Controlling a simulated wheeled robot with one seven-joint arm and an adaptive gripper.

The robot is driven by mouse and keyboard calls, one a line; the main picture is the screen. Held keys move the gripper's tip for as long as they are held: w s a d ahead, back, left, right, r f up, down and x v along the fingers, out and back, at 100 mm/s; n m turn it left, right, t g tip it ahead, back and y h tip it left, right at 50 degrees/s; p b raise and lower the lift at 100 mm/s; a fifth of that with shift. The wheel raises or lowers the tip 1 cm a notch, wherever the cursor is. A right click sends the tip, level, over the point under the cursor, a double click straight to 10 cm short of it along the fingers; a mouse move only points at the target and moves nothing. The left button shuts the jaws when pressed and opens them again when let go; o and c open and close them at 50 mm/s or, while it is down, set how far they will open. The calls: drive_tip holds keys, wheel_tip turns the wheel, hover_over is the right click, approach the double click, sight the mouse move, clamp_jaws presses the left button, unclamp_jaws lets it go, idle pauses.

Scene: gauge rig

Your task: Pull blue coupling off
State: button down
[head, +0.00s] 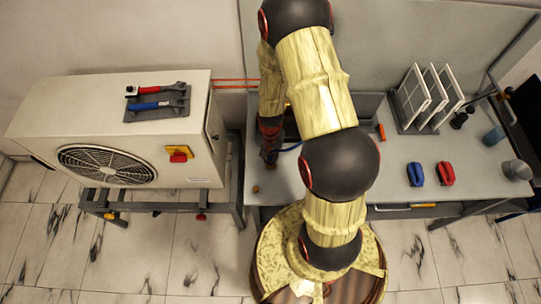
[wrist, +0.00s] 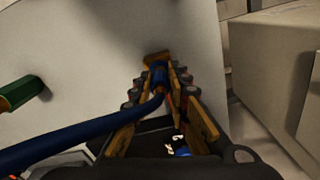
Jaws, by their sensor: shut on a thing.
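The blue coupling (wrist: 159,76) sits between the yellow fingers of my gripper (wrist: 166,72) in the wrist view, and the fingers are shut on it. A dark blue hose (wrist: 85,136) runs from it to the lower left. In the head view my gripper (head: 268,156) points down over the left part of the workbench (head: 285,186), and a bit of blue hose (head: 291,148) shows beside it. The coupling itself is hidden there by my gripper and arm. I cannot tell whether the coupling is still seated on a fitting.
A green cylindrical part (wrist: 20,92) is at the wrist view's left. An outdoor unit (head: 182,100) stands left of the bench, with wrenches (head: 158,104) on top. Blue (head: 415,174) and red (head: 446,174) items, a grey cup (head: 516,170) and a panel rack (head: 428,100) are at right.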

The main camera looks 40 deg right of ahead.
sight(270, 153)
drive_tip(key=shift+r+p, duration=1.2)
drive_tip(key=shift+r, duration=0.75)
